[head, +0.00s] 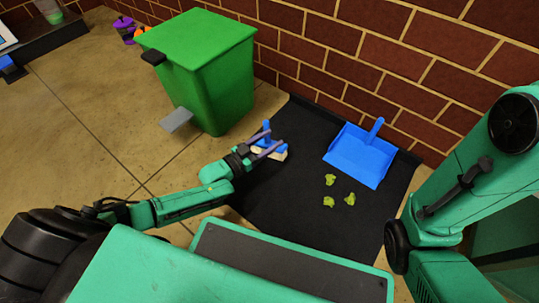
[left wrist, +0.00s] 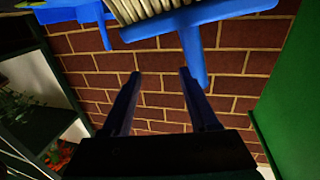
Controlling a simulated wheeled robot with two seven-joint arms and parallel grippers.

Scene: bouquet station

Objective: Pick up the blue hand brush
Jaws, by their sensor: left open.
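The blue hand brush (head: 266,127) lies on the black mat (head: 300,209), with its cream bristles showing. My left gripper (head: 272,149) is at the brush in the head view and partly covers it. In the left wrist view the brush (left wrist: 190,45) is at the top, its blue handle pointing down towards the fingers. My left gripper (left wrist: 159,73) is open there, and the handle end shows close to the right finger. I cannot tell whether they touch. My right gripper is out of view.
A blue dustpan (head: 357,157) lies on the mat to the right, with green crumpled scraps (head: 329,180) in front. A green pedal bin (head: 215,85) stands behind left. A brick wall (head: 380,60) closes off the back.

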